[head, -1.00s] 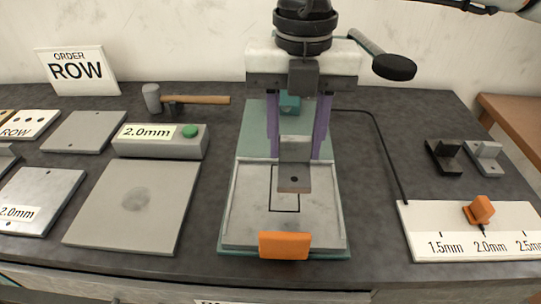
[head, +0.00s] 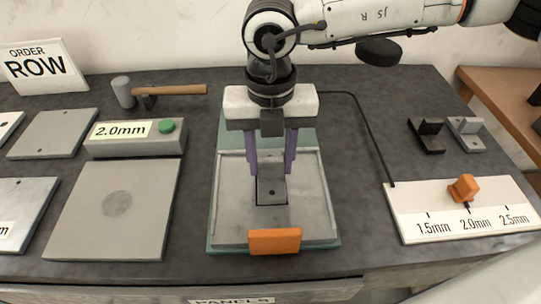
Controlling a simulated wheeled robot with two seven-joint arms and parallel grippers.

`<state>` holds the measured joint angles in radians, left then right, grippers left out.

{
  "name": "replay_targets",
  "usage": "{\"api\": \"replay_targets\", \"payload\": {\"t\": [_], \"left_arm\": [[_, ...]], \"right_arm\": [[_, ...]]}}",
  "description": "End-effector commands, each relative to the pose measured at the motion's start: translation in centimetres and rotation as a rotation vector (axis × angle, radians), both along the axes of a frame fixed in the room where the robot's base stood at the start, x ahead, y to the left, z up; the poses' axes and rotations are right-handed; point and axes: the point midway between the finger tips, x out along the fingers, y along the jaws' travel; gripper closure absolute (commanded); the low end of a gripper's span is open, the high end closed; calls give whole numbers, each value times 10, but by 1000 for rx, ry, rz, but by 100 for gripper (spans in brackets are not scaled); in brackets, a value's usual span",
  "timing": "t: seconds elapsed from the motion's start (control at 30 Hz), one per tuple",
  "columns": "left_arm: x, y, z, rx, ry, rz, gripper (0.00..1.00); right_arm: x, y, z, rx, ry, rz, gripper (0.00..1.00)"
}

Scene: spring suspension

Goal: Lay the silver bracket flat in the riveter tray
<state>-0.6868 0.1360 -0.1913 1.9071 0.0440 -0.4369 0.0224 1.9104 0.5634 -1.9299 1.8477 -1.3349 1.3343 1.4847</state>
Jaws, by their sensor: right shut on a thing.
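The riveter tray (head: 228,225) is a grey plate with a teal border and an orange block (head: 274,241) at its front. My right gripper (head: 272,172) reaches down over the tray, its purple fingers on either side of a silver bracket (head: 271,190). It is shut on this bracket. The bracket's plate with a small hole faces up, over the dark outline marked in the tray, whose edges show around it. It looks low, at or very near the tray floor; contact is not clear. The bracket's rear part is hidden by the gripper. My left gripper is not in view.
Another silver bracket (head: 466,134) and a black bracket (head: 427,136) stand at the right. A white thickness scale (head: 410,225) with an orange pointer (head: 463,188) lies right of the tray. Left are a 2.0mm box (head: 135,146), a hammer (head: 180,90) and grey plates (head: 110,230).

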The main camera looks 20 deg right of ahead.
Motion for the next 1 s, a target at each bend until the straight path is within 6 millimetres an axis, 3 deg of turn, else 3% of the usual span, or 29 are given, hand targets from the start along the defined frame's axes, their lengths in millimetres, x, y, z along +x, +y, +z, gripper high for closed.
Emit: {"api": "replay_targets", "payload": {"t": [0.33, 0.37, 0.47, 0.77, 0.87, 1.0], "left_arm": [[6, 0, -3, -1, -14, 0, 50], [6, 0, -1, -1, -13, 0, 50], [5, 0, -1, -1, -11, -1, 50], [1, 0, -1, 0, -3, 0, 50], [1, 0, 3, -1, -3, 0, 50], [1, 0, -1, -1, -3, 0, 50]], "right_arm": [[1, 0, -5, 1, -2, 0, 93], [1, 0, -3, 2, -2, 0, 56], [0, 0, -2, 1, -1, 0, 43], [0, 0, -1, 0, -2, 0, 43], [1, 0, 5, 0, -3, 0, 43], [2, 1, 27, 2, -6, 0, 43]]}}
